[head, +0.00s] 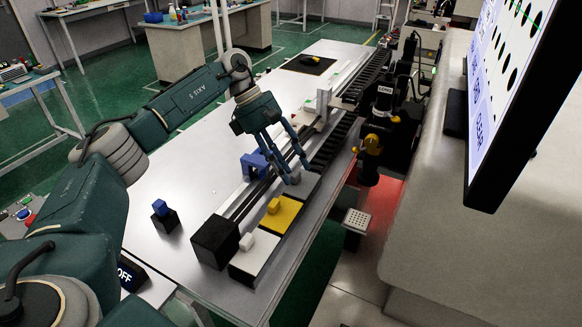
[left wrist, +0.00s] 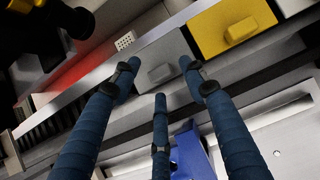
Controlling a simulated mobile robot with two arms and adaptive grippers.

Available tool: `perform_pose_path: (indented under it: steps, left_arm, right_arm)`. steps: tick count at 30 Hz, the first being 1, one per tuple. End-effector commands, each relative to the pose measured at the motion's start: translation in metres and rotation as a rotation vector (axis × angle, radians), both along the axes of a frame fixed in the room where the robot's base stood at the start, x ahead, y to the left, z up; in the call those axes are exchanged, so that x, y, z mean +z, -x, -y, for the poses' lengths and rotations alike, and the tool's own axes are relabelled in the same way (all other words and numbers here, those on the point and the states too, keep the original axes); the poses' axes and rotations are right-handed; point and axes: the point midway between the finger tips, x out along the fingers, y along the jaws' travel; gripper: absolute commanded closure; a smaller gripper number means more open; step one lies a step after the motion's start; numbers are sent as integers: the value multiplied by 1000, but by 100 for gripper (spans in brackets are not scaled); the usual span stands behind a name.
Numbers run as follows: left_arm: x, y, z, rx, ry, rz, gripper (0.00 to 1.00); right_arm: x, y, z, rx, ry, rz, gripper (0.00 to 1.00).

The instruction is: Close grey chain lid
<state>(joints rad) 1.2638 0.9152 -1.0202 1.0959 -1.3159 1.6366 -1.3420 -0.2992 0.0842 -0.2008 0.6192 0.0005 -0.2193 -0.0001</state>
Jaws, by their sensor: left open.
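The grey lid (head: 306,188) is a flat square plate with a small raised handle, in line with the yellow lid. It also shows in the left wrist view (left wrist: 182,50), with its grey handle (left wrist: 162,73) between my fingertips. My left gripper (head: 300,174) is open, its three blue fingers pointing down over the grey lid. In the left wrist view, fingertips (left wrist: 160,77) lie on either side of the handle in the picture; whether they touch it I cannot tell. The fingers partly hide the lid in the head view. My right gripper is not in view.
A yellow lid (head: 281,216) and a white lid (head: 255,254) continue the row toward the front. A black block (head: 214,241) and a blue bracket (head: 254,164) stand beside the rail. A large monitor (head: 515,85) overhangs at right. The left table surface (head: 190,185) is mostly clear.

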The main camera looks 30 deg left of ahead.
Motion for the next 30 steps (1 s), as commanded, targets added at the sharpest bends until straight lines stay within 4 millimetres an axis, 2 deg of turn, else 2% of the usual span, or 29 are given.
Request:
perform_pose_path:
  steps: [9,15,21,30]
  left_arm:
    - [54,1,-34,3,3,5,56]
    - [84,2,-52,3,2,4,56]
    - [96,3,-61,1,2,2,56]
    - [97,3,-62,1,1,1,56]
  right_arm:
    - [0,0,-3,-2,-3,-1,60]
    - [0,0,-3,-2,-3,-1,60]
    - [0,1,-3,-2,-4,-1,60]
    - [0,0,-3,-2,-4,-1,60]
